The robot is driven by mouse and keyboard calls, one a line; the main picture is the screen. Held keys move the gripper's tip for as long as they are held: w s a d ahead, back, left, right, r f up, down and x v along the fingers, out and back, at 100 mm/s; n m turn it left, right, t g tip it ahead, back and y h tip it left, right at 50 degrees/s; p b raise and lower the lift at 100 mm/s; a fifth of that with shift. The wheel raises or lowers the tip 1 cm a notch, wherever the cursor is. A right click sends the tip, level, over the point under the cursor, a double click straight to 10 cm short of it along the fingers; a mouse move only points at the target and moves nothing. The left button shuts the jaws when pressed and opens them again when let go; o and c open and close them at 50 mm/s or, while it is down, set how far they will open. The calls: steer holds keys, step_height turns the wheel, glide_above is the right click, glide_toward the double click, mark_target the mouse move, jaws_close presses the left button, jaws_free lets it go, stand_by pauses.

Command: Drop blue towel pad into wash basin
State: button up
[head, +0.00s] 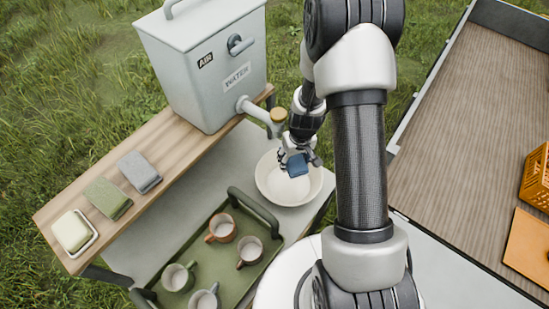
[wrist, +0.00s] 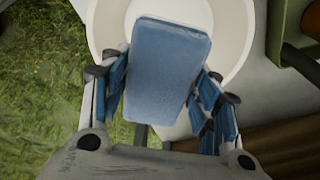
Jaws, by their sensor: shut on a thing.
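The blue towel pad (head: 297,165) is held in my gripper (head: 292,158) above the white wash basin (head: 302,194). In the wrist view the pad (wrist: 168,70) lies between the two fingers of my gripper (wrist: 163,95), which is shut on it. The basin (wrist: 238,45) is behind the pad there, with its round rim around the pad's far end. I cannot tell the exact height of the pad over the basin.
A grey water tank (head: 205,70) with a tap (head: 262,113) stands just behind the basin. A green tray (head: 213,270) with several mugs sits in front.

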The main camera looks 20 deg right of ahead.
steer(key=shift+w+d+f, duration=0.1)
steer(key=shift+d+f, duration=0.1)
steer(key=shift+f, duration=0.2)
steer(key=shift+f+b, duration=0.3)
steer(key=shift+b, duration=0.1)
step_height(320, 180, down, 5)
steer(key=b, duration=0.3)
steer(key=shift+b, duration=0.35)
steer(key=o, duration=1.2)
steer(key=r, duration=0.4)
steer(key=s+r, duration=0.1)
steer(key=r, duration=0.7)
steer(key=shift+s, duration=0.4)
